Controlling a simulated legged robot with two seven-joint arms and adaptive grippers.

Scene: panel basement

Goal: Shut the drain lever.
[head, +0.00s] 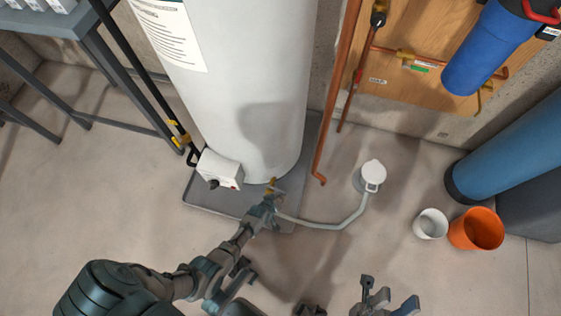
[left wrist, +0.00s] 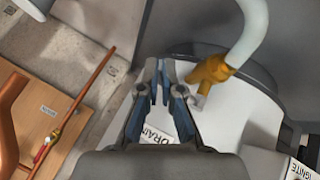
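The brass drain valve (head: 271,184) sits low on the front of the white water heater (head: 240,90). In the left wrist view the brass valve (left wrist: 212,70) has a pale hose on it and a small light lever-like part (left wrist: 197,98) beside it. A DRAIN label (left wrist: 157,136) shows partly behind the fingers. My left gripper (head: 270,200) is right at the valve in the head view. In the left wrist view its fingertips (left wrist: 158,68) are close together, left of the valve, with nothing seen between them. My right gripper (head: 388,298) is open and empty, low over the floor.
A pale hose (head: 335,226) runs from the valve to a white floor drain (head: 371,176). The heater stands on a grey pan (head: 205,196). A control box (head: 219,168) is left of the valve. A white bucket (head: 431,224) and an orange bucket (head: 477,229) stand right.

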